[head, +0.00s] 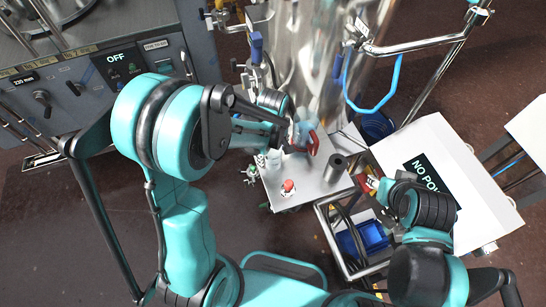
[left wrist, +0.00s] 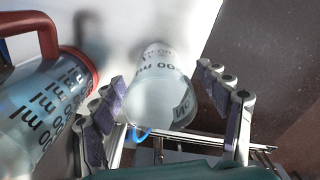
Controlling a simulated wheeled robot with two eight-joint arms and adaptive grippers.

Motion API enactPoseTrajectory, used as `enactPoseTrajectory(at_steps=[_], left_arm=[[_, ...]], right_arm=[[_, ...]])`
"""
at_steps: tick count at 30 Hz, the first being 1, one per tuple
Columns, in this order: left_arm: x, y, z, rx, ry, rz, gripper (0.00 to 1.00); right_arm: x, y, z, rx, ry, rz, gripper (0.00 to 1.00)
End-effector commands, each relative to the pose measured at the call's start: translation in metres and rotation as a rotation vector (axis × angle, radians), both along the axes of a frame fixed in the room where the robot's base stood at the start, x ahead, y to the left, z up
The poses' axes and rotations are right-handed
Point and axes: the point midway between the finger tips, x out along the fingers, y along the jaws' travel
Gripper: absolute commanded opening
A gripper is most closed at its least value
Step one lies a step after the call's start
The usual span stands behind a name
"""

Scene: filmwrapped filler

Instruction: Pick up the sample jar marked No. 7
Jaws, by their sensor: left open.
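A clear jar (left wrist: 160,85) with dark "ml" print and part of a "No" mark stands between the fingers of my left gripper (left wrist: 167,112) in the left wrist view. Its number cannot be read. The gripper is open, with one grey-padded finger on each side of the jar and a gap at the right finger. In the head view my left gripper (head: 280,139) is over the white cart top (head: 312,185), and the arm hides much of the jar. My right gripper (head: 371,184) is at the cart's right side; its jaws are unclear.
A clear measuring jug (left wrist: 45,105) with a red handle is close beside the left finger; the handle shows in the head view (head: 313,143). A dark cylinder (head: 335,168) and a small red-topped item (head: 288,187) stand on the cart. A steel tank (head: 320,75) is behind.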

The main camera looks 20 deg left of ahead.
Motion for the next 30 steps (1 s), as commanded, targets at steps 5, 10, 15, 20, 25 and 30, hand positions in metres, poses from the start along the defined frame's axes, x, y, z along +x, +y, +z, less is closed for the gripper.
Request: enactPoseTrajectory(at_steps=[5,10,15,20,25,30], left_arm=[[0.0,0.0,-0.005,0.0,0.0,-0.001,0.75],[0.0,0.0,-0.004,0.0,0.0,-0.001,0.59],[0.0,0.0,-0.004,0.0,0.0,-0.001,0.22],[0.0,0.0,-0.004,0.0,0.0,-0.001,0.21],[0.0,0.0,-0.002,0.0,0.0,-0.001,0.21],[0.0,0.0,0.011,0.0,0.0,-0.001,0.21]], right_arm=[[0.0,0.0,-0.001,0.0,0.0,0.0,0.4],[0.0,0.0,-0.001,0.0,0.0,0.0,0.4],[0.0,0.0,-0.001,0.0,0.0,0.0,0.4],[0.0,0.0,-0.001,0.0,0.0,0.0,0.4],[0.0,0.0,0.0,0.0,0.0,0.0,0.4],[0.0,0.0,0.004,0.0,0.0,0.0,0.4]])
